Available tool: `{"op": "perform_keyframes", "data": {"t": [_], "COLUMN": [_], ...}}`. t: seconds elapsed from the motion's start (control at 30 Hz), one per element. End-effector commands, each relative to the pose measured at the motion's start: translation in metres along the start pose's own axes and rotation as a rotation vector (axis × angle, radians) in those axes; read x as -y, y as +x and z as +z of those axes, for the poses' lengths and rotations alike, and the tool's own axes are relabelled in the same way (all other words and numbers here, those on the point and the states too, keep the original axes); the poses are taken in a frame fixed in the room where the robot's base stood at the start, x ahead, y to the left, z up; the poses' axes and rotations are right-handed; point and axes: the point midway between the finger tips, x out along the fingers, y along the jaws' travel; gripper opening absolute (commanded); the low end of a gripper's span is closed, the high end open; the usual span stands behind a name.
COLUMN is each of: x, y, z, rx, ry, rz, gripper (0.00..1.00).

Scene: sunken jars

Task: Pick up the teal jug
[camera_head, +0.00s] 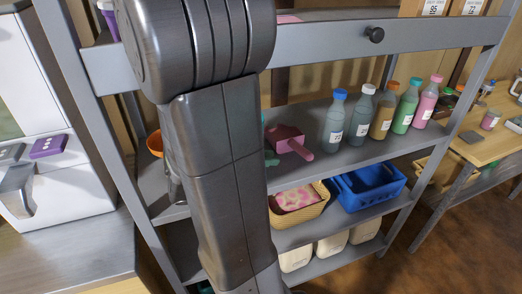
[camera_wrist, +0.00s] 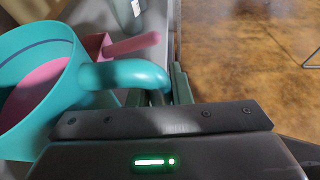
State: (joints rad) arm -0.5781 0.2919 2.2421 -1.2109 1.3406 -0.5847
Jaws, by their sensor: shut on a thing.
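The teal jug (camera_wrist: 78,108) fills the left of the wrist view, its wide round mouth facing the camera. Its thick handle (camera_wrist: 128,74) reaches right to my gripper (camera_wrist: 168,88), whose fingers are shut on the handle's end. In the head view my arm covers most of the jug. Only a small teal part (camera_head: 271,158) shows beside the arm, at the middle shelf. I cannot tell whether the jug touches the shelf.
Several capped bottles (camera_head: 383,116) line the middle shelf to the right. Below are a wicker basket (camera_head: 312,214) and a blue crate (camera_head: 372,190). Brown floor (camera_wrist: 250,50) is open at right.

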Motion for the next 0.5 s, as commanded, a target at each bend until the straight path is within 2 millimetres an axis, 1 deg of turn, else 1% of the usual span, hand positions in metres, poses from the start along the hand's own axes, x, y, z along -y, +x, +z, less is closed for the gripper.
{"op": "perform_keyframes", "data": {"t": [0.2,0.5], "x": [0.028,0.064], "y": [-0.003,-0.007], "z": [0.001,0.001], "rx": [0.002,0.002], "ry": [0.003,0.003], "rz": [0.004,0.004], "gripper": [0.0,0.0]}}
